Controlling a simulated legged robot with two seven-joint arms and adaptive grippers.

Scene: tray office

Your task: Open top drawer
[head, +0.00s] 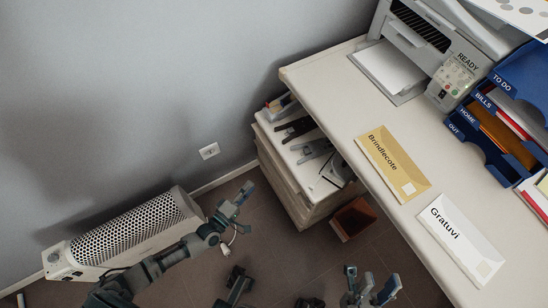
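A pale drawer unit (285,190) stands partly under the desk, with horizontal seams along its side. Its front is seen at a steep angle, and the desk hides part of it; I cannot make out a handle. My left gripper (244,208) is in front of the wall, left of the unit and apart from it, with its fingers spread and nothing between them. My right gripper (370,286) is at the bottom, below and right of the unit, with its fingers apart and empty.
Office tools, including a dark stapler (296,130), lie on the unit's top. A brown bin (354,218) stands beside it. The desk (345,115) holds a printer (425,55), blue trays (485,150) and two envelopes. A white heater (125,235) stands at the left wall.

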